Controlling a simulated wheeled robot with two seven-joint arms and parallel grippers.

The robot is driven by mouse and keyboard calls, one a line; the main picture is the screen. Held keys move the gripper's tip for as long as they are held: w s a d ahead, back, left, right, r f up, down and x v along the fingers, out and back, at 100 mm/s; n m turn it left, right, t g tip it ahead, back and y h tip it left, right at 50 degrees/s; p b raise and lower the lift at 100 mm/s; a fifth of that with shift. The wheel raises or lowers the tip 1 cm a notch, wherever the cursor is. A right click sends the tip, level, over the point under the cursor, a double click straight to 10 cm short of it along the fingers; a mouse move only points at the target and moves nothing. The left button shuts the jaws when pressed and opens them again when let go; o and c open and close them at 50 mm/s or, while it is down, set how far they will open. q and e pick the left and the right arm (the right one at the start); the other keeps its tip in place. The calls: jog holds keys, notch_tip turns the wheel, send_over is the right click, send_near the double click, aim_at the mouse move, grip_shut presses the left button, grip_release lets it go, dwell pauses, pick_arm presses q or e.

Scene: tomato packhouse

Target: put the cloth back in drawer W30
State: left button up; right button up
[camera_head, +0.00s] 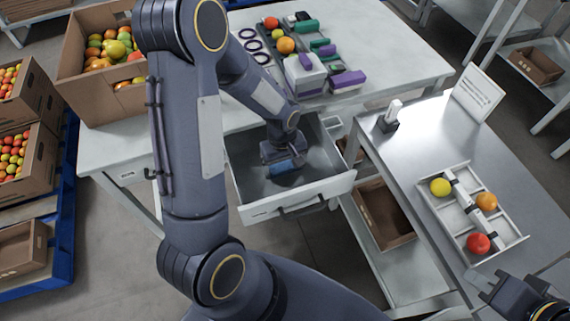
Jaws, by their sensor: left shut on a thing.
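The blue cloth (285,167) is at the fingertips of my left gripper (283,161), inside the open drawer (262,208). The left gripper points down and is shut on the cloth, low in the drawer. Whether the cloth touches the drawer floor I cannot tell. The drawer is pulled out from under the white table, with its handle at the front, and no label on it can be read. My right gripper (484,289) is at the lower right, beside the metal table's edge, with nothing visible in it; its finger gap is unclear.
The white table (389,57) carries a cardboard box (84,92) of tomatoes, dark rings and several tools and blocks. The metal table (424,150) at right holds a divided tray (462,246) with three fruits, a small device (389,117) and a sign (477,94).

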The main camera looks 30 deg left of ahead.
aim_at(283, 164)
pick_arm(q)
jog(key=shift+f+b, duration=0.5)
jog(key=shift+f, duration=0.1)
jog(key=o, duration=0.9)
jog(key=shift+r+p, duration=0.25)
jog(key=shift+p, duration=0.05)
notch_tip(283, 164, up, 12)
jog(key=p, duration=0.3)
jog(key=s+d+r+m+t+h, duration=0.1)
jog(key=s+r+m+t, duration=0.1)
jog(key=s+r, duration=0.2)
jog(key=s+d+r+m+t+h, duration=0.1)
jog(key=s+r+m, duration=0.2)
jog(key=s, duration=0.3)
jog(key=s+d+r+m+t+h, duration=0.1)
jog(key=s+r+m+t, duration=0.1)
jog(key=s+r, duration=0.3)
jog(key=shift+s+d+r+m+t, duration=0.25)
jog(key=shift+s+m+t, duration=0.05)
jog(key=shift+s+m, duration=0.3)
